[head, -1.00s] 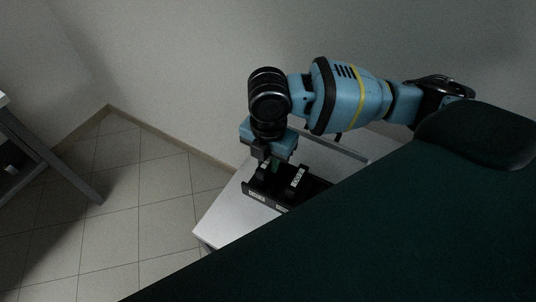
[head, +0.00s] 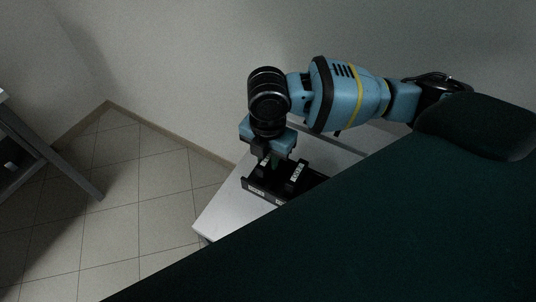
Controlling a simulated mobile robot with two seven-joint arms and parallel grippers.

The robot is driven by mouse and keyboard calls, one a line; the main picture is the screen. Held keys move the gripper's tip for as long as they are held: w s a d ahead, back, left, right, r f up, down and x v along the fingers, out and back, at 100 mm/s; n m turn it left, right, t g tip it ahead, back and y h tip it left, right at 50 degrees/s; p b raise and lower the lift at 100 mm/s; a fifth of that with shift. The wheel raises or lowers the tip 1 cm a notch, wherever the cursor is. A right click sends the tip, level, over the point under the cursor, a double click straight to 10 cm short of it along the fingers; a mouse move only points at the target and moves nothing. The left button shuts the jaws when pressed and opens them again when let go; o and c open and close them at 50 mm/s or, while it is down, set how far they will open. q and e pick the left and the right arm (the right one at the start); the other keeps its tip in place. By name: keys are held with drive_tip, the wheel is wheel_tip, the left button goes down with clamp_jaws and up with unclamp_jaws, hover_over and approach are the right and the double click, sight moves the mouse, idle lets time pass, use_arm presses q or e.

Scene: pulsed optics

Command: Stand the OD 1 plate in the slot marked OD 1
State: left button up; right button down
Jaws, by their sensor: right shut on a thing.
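My right gripper (head: 264,160) points down over the left part of a black slotted rack (head: 250,187). It is shut on a thin plate, mostly hidden by the fingers; a small pale patch shows there. I cannot read its marking or tell whether its lower edge is inside a slot. Another dark plate with a white label (head: 297,172) stands in the rack, just right of the gripper. A white label (head: 257,190) is on the rack's front, too small to read. My left gripper is not in view.
The rack stands on a light grey table (head: 225,212) against the wall. A dark part of my own body hides the table's near right side. Another table with a grey leg (head: 75,180) stands at far left. Tiled floor is open between them.

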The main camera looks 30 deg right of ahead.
drive_tip(key=shift+f, duration=0.15)
drive_tip(key=c, duration=1.2)
unclamp_jaws()
drive_tip(key=shift+o, duration=0.2)
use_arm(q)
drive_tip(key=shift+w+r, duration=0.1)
use_arm(e)
wheel_tip(320, 180, up, 7)
drive_tip(key=shift+r+p, duration=0.1)
drive_tip(key=shift+p, duration=0.35)
drive_tip(key=shift+r, duration=0.3)
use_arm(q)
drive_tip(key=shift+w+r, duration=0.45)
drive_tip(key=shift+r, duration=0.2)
